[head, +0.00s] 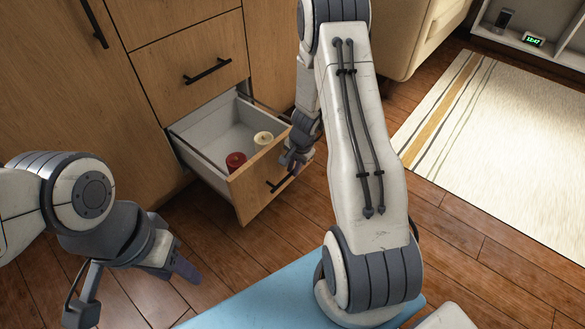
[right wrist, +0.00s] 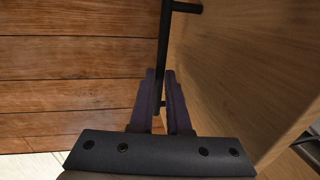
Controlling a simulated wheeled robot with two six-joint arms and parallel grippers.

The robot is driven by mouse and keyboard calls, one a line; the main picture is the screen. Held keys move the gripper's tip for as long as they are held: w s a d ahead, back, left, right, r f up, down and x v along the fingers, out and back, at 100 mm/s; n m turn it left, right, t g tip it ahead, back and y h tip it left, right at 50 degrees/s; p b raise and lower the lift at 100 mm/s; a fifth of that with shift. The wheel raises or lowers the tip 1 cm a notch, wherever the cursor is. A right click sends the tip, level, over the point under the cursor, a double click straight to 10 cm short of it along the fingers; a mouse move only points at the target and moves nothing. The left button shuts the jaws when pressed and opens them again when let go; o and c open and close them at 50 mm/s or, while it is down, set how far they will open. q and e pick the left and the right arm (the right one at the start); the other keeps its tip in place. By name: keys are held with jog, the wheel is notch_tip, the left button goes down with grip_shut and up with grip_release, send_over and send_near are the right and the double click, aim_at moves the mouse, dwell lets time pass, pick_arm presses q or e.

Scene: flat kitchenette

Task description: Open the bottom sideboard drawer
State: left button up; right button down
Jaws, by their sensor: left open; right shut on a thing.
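The bottom sideboard drawer (head: 258,190) stands pulled out from the wooden sideboard (head: 150,80), its inside showing. A red candle (head: 236,161) and a cream candle (head: 263,139) are in it. My right gripper (head: 291,168) is at the drawer front, shut on the black bar handle (head: 279,182). In the right wrist view the handle (right wrist: 163,50) runs between the fingers, beside the wooden drawer front (right wrist: 230,70). My left gripper (head: 140,290) is open and empty over the floor at the lower left, apart from the drawer.
The drawer above, with its black handle (head: 208,71), is closed. A blue mat (head: 260,300) lies in front at the bottom. A striped rug (head: 490,140) and a beige sofa (head: 415,40) are to the right. Wooden floor (head: 215,235) lies bare before the drawer.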

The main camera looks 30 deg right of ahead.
jog(key=c, duration=0.9)
grip_release()
jog(key=r+p, duration=0.2)
jog(key=r, duration=0.1)
jog(key=s+r+p, duration=0.1)
jog(key=r+p, duration=0.1)
jog(key=r, duration=0.2)
jog(key=s+r+p, duration=0.1)
jog(key=r+p, duration=0.2)
jog(key=shift+d+r, duration=0.15)
jog(key=shift+d, duration=0.15)
